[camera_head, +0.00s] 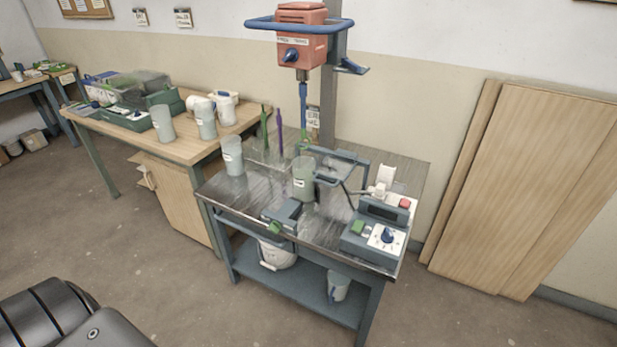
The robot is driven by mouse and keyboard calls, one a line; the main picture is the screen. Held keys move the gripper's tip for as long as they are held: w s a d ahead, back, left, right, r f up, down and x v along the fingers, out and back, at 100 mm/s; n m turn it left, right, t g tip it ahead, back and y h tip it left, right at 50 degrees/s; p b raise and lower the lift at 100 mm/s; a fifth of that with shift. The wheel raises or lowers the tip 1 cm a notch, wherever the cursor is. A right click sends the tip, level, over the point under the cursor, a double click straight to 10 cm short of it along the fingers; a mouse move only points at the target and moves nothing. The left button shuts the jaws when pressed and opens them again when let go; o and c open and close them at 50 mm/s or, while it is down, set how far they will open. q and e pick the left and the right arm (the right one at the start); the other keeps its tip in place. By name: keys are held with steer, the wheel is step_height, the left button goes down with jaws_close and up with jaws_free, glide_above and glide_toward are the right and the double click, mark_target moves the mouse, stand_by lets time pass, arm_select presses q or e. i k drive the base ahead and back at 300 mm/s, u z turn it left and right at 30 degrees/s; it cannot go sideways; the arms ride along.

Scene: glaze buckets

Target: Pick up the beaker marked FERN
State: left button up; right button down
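Several pale translucent beakers with small white labels are in view, and the labels are too small to read, so I cannot tell which is marked FERN. One beaker (232,156) stands upright at the left of the metal-topped bench. A greener beaker (303,184) stands under the mixer, near its clamp frame. Two more beakers, one on the left (162,124) and one on the right (206,122), stand on the wooden table (185,150). Neither of my grippers is in view.
A red mixer (302,40) with a blue guard ring hangs above the metal bench (245,197). A control box (375,232) and scale-like device (283,215) sit at its front. A white bucket (277,254) is on the lower shelf. Wooden panels (520,190) lean right. Floor in front is clear.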

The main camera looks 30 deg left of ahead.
mark_target(303, 181)
steer(key=k, duration=1.3)
steer(key=u, duration=0.35)
steer(key=i, duration=0.45)
steer(key=u, duration=0.8)
steer(key=i, duration=0.9)
steer(key=z, duration=0.5)
steer(key=i, duration=0.85)
steer(key=z, duration=0.65)
